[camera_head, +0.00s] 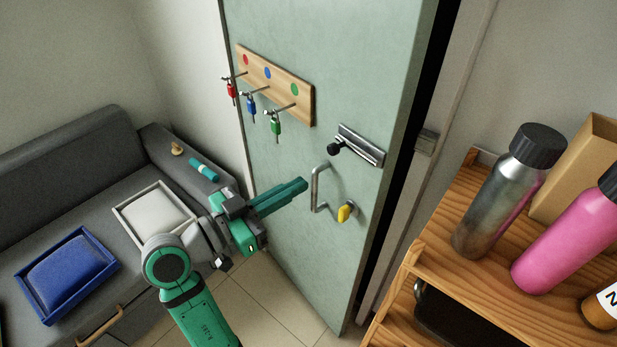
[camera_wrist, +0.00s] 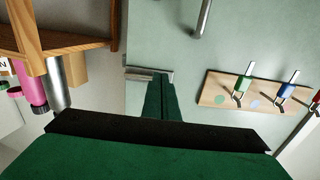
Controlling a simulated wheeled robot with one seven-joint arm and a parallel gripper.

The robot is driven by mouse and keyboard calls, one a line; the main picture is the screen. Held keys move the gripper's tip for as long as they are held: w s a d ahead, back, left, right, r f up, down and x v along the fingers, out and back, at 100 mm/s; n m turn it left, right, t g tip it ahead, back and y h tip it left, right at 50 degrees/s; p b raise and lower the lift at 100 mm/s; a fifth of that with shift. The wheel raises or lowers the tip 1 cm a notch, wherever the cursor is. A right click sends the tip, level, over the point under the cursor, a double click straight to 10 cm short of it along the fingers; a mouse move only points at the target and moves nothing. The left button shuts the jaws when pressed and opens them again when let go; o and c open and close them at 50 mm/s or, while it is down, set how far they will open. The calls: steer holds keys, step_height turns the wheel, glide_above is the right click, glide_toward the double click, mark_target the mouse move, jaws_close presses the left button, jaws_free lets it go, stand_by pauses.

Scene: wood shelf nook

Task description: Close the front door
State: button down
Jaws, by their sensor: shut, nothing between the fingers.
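The front door (camera_head: 290,165) is a pale green panel in the middle of the head view. A dark gap shows between its right edge and the frame (camera_head: 440,110), so it stands ajar. It has a metal pull handle (camera_head: 316,188), a yellow key or knob (camera_head: 346,212) below it and a slide bolt (camera_head: 358,148) above. My gripper (camera_head: 304,184) is shut and empty, its fingertips just left of the pull handle; contact cannot be told. In the wrist view the shut fingers (camera_wrist: 160,95) point at the door surface (camera_wrist: 165,30), and the handle (camera_wrist: 202,18) shows above.
A key rack (camera_head: 275,85) with red, blue and green keys hangs on the door. A wooden shelf (camera_head: 455,225) with bottles (camera_head: 505,190) stands at right. A grey sofa (camera_head: 60,180) with blue (camera_head: 68,272) and white (camera_head: 155,212) trays is at left. Tiled floor (camera_head: 260,310) lies between.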

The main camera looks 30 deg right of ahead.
mark_target(351, 156)
steer(key=d, duration=0.4)
steer(key=w+d, duration=0.1)
steer(key=d, duration=0.3)
steer(key=w+d, duration=0.1)
steer(key=d, duration=0.3)
steer(key=shift+w+d, duration=0.15)
steer(key=shift+d, duration=0.1)
